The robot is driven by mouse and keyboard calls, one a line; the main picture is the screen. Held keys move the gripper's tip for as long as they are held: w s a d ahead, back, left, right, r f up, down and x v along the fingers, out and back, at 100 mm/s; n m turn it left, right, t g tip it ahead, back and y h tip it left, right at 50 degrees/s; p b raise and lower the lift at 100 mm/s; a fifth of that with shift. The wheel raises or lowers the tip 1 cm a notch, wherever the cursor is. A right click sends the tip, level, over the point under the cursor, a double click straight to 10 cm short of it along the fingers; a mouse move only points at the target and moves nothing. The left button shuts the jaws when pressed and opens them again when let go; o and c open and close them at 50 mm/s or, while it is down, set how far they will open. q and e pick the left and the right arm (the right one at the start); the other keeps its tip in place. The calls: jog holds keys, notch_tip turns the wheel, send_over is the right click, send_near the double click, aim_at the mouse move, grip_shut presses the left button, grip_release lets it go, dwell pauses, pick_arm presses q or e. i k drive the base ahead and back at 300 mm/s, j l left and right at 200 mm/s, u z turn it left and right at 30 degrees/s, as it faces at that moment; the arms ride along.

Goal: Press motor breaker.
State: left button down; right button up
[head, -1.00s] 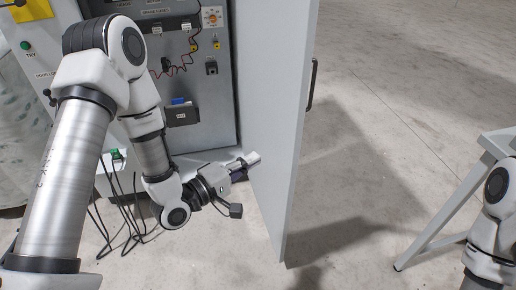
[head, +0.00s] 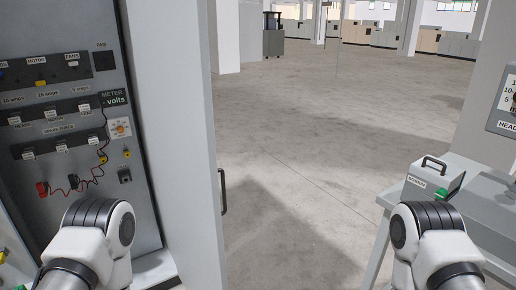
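The open electrical cabinet's panel (head: 135,185) fills the left of the head view. Only arm links of mine show at the bottom, one at the left in front of the panel and one at the right. Both grippers are out of view.
The open cabinet door (head: 185,130) stands right of the panel, with a dark handle (head: 222,190). Below the breakers are fuses (head: 62,148) and a meter (head: 119,128) with red and black leads. Clear floor lies mid-view. A grey bench (head: 485,205) stands at the right.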

aim_at(40, 83)
jog(key=l+u, duration=0.1)
jog(key=u, duration=0.4)
jog(key=i+l+u, duration=0.1)
jog(key=u, duration=0.35)
jog(key=i+l+u, duration=0.1)
jog(key=l+u, duration=0.25)
jog(key=l, duration=0.75)
jog(key=l+u, duration=0.35)
jog(key=l, duration=0.75)
jog(key=j, duration=1.3)
jog(key=i+j+z, duration=0.1)
jog(key=z, duration=0.3)
jog(key=i+j+z, duration=0.1)
jog(key=j+z, duration=0.15)
jog(key=z, duration=0.2)
jog(key=j+z, duration=0.2)
jog(key=z, duration=0.2)
jog(key=i+j+z, duration=0.1)
jog(key=j+z, duration=0.15)
jog(key=z, duration=0.15)
